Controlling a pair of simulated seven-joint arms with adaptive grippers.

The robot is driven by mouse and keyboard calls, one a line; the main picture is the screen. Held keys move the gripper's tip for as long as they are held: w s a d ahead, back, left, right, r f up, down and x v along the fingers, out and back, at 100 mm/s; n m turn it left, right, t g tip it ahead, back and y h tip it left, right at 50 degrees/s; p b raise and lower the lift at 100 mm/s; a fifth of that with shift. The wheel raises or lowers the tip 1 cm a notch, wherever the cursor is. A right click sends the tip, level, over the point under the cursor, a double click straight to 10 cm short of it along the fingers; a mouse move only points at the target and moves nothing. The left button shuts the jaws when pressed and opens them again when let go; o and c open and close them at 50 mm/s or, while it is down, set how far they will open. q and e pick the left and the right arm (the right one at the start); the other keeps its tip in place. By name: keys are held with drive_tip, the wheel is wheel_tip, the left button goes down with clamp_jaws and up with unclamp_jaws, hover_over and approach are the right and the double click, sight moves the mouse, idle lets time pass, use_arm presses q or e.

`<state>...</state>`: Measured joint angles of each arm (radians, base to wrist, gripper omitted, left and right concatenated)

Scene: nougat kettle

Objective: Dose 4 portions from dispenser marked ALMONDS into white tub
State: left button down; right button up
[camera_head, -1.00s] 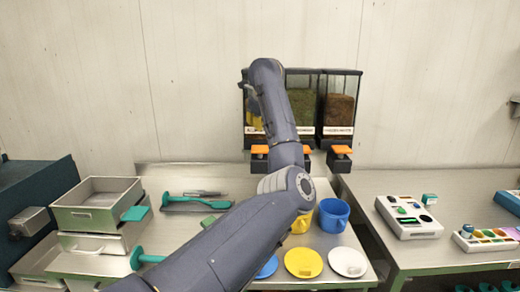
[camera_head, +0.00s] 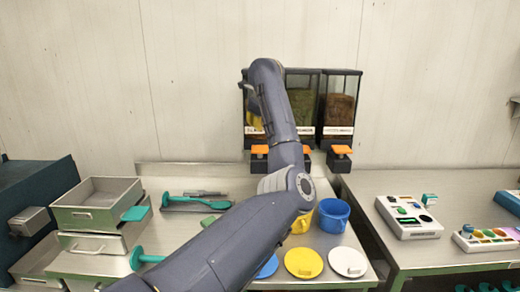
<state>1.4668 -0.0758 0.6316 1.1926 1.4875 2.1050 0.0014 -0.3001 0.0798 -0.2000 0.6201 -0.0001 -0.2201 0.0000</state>
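Three dark-framed dispensers stand at the back wall. The left dispenser (camera_head: 254,108) is partly covered by my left arm, and its label is cut off. The middle dispenser (camera_head: 303,98) has green contents, and the right dispenser (camera_head: 339,108) has brown contents. The labels are too small to read, so I cannot tell which is marked ALMONDS. Orange levers show below them, such as the right lever (camera_head: 340,150). I see no white tub; my arm may hide it. My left gripper (camera_head: 245,86) is mostly hidden behind my wrist, up by the left dispenser. My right gripper is not in view.
Metal drawer trays (camera_head: 97,218) are at left. A control box (camera_head: 409,217) sits on the right table.

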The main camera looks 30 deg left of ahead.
sight(261, 146)
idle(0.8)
use_arm(q)
drive_tip(key=shift+w+d+r+m+t+h, duration=0.1)
drive_tip(key=shift+r+m+t+h, duration=0.2)
drive_tip(key=shift+r+m+h, duration=0.5)
drive_tip(key=shift+w+d+r+m+t+h, duration=0.15)
drive_tip(key=shift+r+m+t+h, duration=0.25)
drive_tip(key=shift+m, duration=0.8)
drive_tip(key=shift+s+d+r+m+t+h, duration=0.1)
drive_tip(key=shift+r+m+t+h, duration=0.1)
drive_tip(key=shift+r+m+h, duration=0.6)
drive_tip(key=shift+f+y, duration=0.1)
drive_tip(key=shift+y, duration=0.2)
drive_tip(key=shift+f, duration=0.15)
drive_tip(key=shift+f, duration=4.25)
